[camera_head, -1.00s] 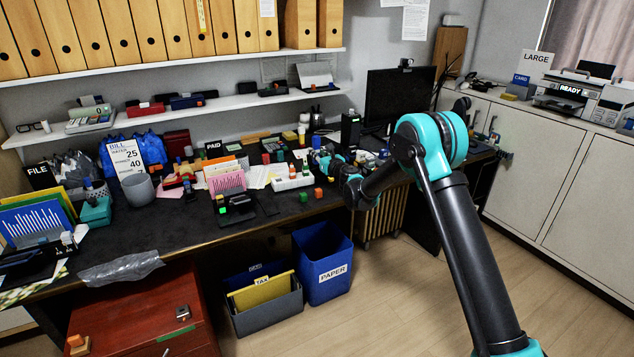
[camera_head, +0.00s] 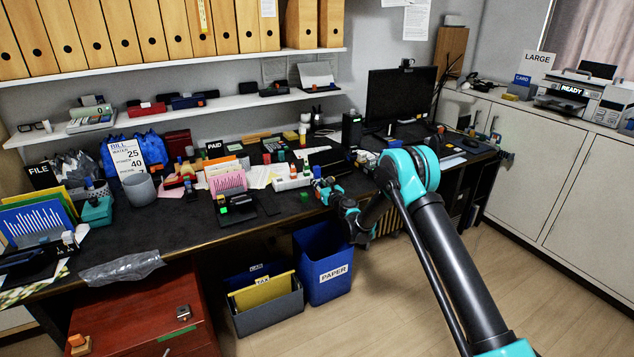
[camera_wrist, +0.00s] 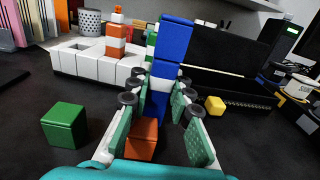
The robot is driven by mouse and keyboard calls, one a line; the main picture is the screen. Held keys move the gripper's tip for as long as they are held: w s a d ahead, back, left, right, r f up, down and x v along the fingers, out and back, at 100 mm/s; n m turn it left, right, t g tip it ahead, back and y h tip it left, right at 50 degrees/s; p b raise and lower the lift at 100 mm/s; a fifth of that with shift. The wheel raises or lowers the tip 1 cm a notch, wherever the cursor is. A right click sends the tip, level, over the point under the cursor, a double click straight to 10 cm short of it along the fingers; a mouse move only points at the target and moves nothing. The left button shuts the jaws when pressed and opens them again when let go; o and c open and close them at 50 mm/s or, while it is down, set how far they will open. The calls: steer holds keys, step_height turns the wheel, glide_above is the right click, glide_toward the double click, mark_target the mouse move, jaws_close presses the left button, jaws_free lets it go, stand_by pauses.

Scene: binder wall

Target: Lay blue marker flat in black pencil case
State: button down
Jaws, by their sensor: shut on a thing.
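The blue marker (camera_wrist: 174,42) stands upright between the fingers of my gripper (camera_wrist: 160,98) in the wrist view. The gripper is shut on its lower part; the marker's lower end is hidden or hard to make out. The black pencil case (camera_wrist: 222,92) lies open just behind and to the right of the marker, its dark lid (camera_wrist: 232,48) raised at the back. I see no marker inside the case. In the head view my gripper (camera_head: 326,188) is near the desk's front edge, close to the case (camera_head: 326,158).
A white slotted holder (camera_wrist: 82,60) with an orange-and-white marker (camera_wrist: 116,38) stands to the left. Blue paper bin (camera_head: 323,265) stands below the desk edge.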

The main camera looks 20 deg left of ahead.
steer(key=shift+f, duration=0.1)
steer(key=c, duration=1.4)
jaws_free()
steer(key=shift+o, duration=0.2)
steer(key=shift+s+d, duration=0.2)
steer(key=v, duration=1.1)
steer(key=shift+s+d, duration=0.2)
